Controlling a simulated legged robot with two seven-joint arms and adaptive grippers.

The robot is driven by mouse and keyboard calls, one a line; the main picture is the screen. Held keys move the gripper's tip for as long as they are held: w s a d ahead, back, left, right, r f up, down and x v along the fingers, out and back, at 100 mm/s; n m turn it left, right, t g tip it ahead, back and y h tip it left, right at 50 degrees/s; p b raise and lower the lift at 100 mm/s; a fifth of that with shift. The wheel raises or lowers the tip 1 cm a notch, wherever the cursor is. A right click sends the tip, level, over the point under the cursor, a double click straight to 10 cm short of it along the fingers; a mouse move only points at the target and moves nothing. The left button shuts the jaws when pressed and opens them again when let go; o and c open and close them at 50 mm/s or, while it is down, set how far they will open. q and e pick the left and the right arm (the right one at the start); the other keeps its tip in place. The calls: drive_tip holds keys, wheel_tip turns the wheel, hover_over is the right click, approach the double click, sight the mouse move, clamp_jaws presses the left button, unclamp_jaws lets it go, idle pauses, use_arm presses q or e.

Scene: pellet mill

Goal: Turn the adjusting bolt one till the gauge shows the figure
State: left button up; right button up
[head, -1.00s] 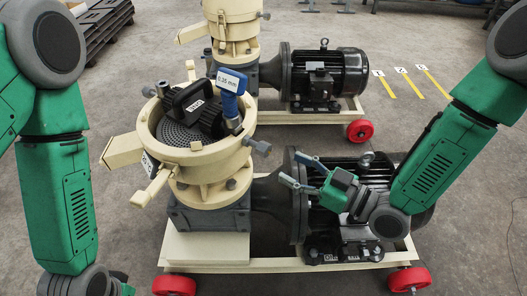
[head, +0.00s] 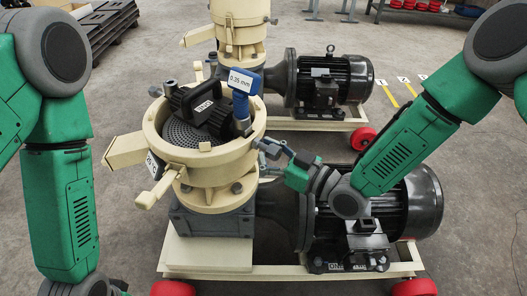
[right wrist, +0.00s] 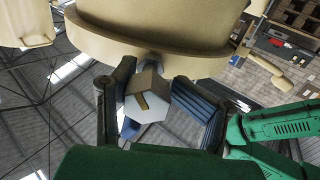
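The blue gauge (head: 241,82) stands on the rim of the cream pellet mill (head: 195,165), and its display reads 0.35 mm. The grey adjusting bolt (right wrist: 148,98) sticks out of the mill's right side; its hex head has a yellow-brown mark on its end face. No number shows on the bolt. My right gripper (head: 274,154) is at this bolt. In the right wrist view the fingers of the right gripper (right wrist: 158,100) stand open on both sides of the hex head. Whether a finger touches it is unclear. My left arm is at the left edge; its fingers are out of view.
A black roller unit (head: 198,108) sits in the mill's bowl. The black motor (head: 410,205) lies below my right arm. A second mill (head: 240,30) stands behind. Numbered yellow strips (head: 390,99) mark the floor at right. Open floor lies around the frames.

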sight(279, 153)
drive_tip(key=d, duration=0.2)
drive_tip(key=shift+d+f, duration=0.1)
drive_tip(key=shift+d, duration=0.2)
drive_tip(key=c, duration=0.6)
drive_tip(key=shift+d, duration=0.35)
clamp_jaws()
drive_tip(key=shift+s+a, duration=0.1)
drive_tip(key=shift+a, duration=0.4)
drive_tip(key=shift+d+m, duration=0.1)
drive_tip(key=shift+m, duration=0.6)
drive_tip(key=m+p, duration=0.1)
drive_tip(key=m, duration=0.3)
use_arm(q)
drive_tip(key=shift+s+d+r, duration=0.1)
drive_tip(key=shift+d+r, duration=0.65)
drive_tip(key=shift+d, duration=0.15)
use_arm(e)
drive_tip(key=m, duration=0.5)
drive_tip(key=shift+m, duration=0.7)
